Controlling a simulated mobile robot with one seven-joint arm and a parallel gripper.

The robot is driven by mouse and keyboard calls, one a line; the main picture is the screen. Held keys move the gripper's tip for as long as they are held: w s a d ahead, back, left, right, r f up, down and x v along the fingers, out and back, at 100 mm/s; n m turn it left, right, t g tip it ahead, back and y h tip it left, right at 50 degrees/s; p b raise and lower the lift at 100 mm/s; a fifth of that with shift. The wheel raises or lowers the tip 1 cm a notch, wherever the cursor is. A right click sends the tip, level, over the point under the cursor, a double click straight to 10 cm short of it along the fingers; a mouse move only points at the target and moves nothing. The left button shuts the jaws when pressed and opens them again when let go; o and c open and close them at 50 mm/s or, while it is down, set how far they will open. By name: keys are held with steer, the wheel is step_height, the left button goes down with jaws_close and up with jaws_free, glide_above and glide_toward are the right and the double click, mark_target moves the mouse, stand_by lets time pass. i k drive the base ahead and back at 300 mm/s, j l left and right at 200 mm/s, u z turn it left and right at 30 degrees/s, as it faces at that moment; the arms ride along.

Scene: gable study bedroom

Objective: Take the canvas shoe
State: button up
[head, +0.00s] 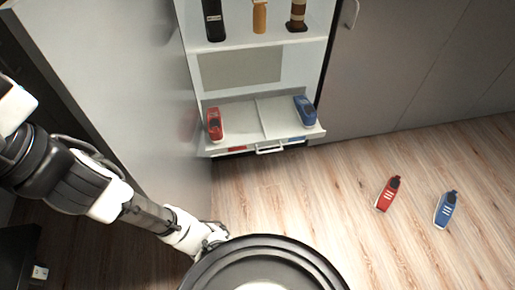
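Several canvas shoes are in the head view. A red shoe (387,193) and a blue shoe (445,209) lie apart on the wooden floor at the right. Another red shoe (214,124) sits in the left compartment of a white pull-out tray (240,116). Another blue shoe (306,111) sits in the tray's right compartment. My gripper (217,234) is low at the lower middle, beside my round base and well left of the floor shoes. It is small and partly hidden, so its fingers cannot be made out. No shoe shows at it.
The tray's front has a handle (270,150), a red mark (237,149) and a blue mark (297,139). A shelf above holds a black bottle (213,20), an orange bottle (259,17) and a brown banded bottle (297,15). Grey cabinet doors (400,60) stand behind. Floor around the loose shoes is clear.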

mark_target(386, 197)
steer(key=z, duration=1.3)
steer(key=i+l+u, duration=0.3)
steer(key=i+l, duration=0.35)
steer(key=i, duration=0.25)
steer(key=i+l+u, duration=0.3)
steer(key=i+l, duration=0.55)
